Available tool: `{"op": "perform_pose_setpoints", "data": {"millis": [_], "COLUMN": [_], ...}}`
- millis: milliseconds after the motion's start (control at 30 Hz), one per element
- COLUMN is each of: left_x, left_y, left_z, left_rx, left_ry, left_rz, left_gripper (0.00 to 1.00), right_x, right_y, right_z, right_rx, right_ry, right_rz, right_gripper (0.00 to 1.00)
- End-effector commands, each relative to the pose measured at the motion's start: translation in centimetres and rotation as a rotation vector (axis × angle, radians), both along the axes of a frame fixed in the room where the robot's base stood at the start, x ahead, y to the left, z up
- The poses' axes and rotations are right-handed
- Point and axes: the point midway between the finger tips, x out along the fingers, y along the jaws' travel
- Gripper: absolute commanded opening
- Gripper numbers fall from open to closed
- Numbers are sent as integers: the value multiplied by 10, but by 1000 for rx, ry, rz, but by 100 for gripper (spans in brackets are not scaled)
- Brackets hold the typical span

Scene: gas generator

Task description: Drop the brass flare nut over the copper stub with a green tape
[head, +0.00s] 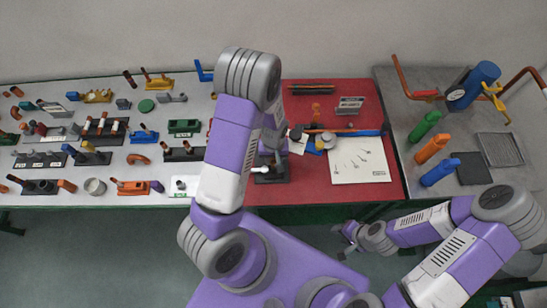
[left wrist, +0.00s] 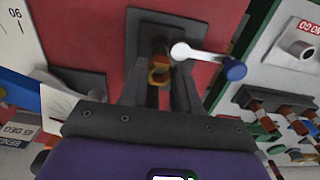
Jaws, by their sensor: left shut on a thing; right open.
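My left gripper (left wrist: 160,80) is shut on a small brass-coloured piece (left wrist: 158,73), which looks like the flare nut, between its fingertips. It is over a dark-based fixture (left wrist: 150,25) on the red mat; I cannot tell whether the nut touches the fixture. In the head view my left arm hides most of this gripper, and the fixture (head: 272,175) shows beside the arm. Several copper stubs (left wrist: 291,115) stand in a dark block at the right of the left wrist view. A green band (left wrist: 268,125) shows among them, small and unclear. My right gripper (head: 345,236) is open and empty, in front of the table.
A white sheet (head: 360,160) lies on the red mat (head: 395,180). The grey table (head: 70,200) at left is crowded with fittings and blocks.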

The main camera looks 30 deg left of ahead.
Motion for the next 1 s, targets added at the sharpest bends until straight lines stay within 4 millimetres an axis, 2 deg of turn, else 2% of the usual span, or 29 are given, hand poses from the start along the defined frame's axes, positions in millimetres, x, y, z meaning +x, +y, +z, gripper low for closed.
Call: {"op": "perform_pose_setpoints", "data": {"millis": [1000], "left_x": [0], "left_y": [0], "left_z": [-32], "left_rx": [1], "left_ry": [-1], "left_rz": [0], "left_gripper": [19], "right_x": [0], "right_y": [0], "right_z": [-28], "right_rx": [0], "right_ry": [0], "right_rz": [0], "right_gripper": [43]}}
